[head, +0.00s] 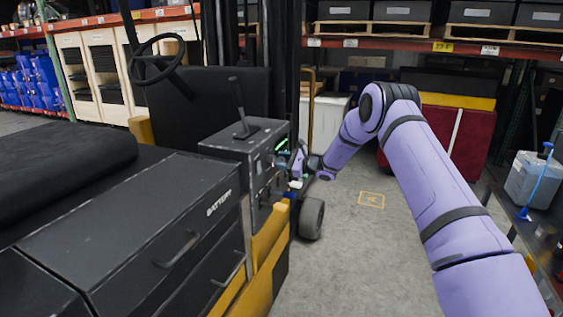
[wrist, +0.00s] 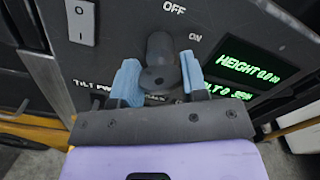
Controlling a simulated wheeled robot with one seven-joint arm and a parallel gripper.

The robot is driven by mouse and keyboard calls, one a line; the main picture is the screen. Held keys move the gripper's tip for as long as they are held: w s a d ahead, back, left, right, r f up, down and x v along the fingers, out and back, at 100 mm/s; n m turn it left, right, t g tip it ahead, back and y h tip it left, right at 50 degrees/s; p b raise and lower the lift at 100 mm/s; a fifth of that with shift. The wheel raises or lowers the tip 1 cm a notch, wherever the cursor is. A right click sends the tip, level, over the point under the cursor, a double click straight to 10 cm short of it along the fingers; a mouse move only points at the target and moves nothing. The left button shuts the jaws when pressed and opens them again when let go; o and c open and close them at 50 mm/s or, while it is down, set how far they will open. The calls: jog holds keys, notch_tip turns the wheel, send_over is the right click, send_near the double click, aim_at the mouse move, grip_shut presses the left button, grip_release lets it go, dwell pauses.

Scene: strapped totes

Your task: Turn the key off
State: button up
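The dark key (wrist: 159,77) sticks out of the control panel below the words OFF and ON in the wrist view. Its round knob shows between the two light blue fingertips of my gripper (wrist: 160,82), one finger on each side. The fingers stand very close to the knob's edges. Whether they press on it or leave a thin gap I cannot tell. In the head view my gripper (head: 299,178) is at the right side of the truck's control box (head: 243,143). The key is too small to make out there.
A rocker switch (wrist: 82,22) is left of the key, and a green-lit display (wrist: 257,68) is close on its right. A lever (head: 239,110) rises from the control box. The floor right of the truck's wheel (head: 311,218) is clear. A grey-blue container (head: 532,180) stands at the far right.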

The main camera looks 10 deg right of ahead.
jog(key=shift+n, duration=0.4)
jog(key=n, duration=0.5)
jog(key=shift+n, duration=0.4)
jog(key=n, duration=0.5)
jog(key=shift+f, duration=0.1)
jog(key=shift+n, duration=0.3)
jog(key=o, duration=0.9)
jog(key=v, duration=1)
jog(key=shift+s+d, duration=0.25)
jog(key=shift+d, duration=0.05)
